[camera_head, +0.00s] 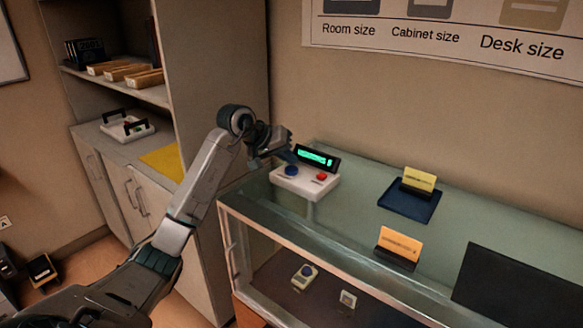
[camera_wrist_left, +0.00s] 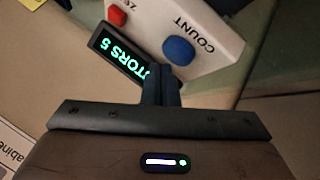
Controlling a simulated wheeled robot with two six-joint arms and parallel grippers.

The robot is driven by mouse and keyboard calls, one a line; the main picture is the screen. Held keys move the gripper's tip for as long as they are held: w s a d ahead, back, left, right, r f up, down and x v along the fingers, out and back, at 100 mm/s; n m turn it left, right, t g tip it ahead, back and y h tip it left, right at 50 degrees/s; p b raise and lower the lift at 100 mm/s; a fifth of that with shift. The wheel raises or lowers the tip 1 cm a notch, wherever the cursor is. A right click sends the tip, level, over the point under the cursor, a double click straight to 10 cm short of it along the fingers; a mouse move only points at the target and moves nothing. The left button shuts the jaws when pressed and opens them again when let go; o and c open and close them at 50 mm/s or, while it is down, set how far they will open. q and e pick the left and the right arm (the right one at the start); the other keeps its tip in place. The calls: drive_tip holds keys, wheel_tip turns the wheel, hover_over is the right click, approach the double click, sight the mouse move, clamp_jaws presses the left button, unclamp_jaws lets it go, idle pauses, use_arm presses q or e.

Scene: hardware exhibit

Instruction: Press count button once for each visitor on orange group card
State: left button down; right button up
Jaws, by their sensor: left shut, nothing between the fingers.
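The white counter box (camera_head: 306,186) stands on the glass case top, with a blue button (camera_head: 291,170), a red button (camera_head: 321,177) and a green-lit display (camera_head: 316,157). In the left wrist view the blue button (camera_wrist_left: 178,50) is beside the word COUNT, and the partly hidden display (camera_wrist_left: 122,54) ends in "TORS 5". My left gripper (camera_head: 290,156) is shut and empty, its tips close to the blue button; I cannot tell whether they touch. The shut fingers (camera_wrist_left: 162,88) also show in the wrist view. The orange card (camera_head: 399,244) stands upright near the case's front; its print is too small to read. My right gripper is out of view.
A yellow card (camera_head: 419,179) stands on a dark blue tray (camera_head: 408,203) behind the orange card. A dark panel (camera_head: 515,290) lies at the right front. Shelves with wooden trays (camera_head: 125,72) stand at the left. The glass top between counter and cards is clear.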

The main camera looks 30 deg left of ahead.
sight(288, 170)
use_arm(q)
drive_tip(key=shift+r, duration=0.1)
drive_tip(key=shift+r+p, duration=1.45)
drive_tip(key=shift+r, duration=1.1)
drive_tip(key=shift+f, duration=0.1)
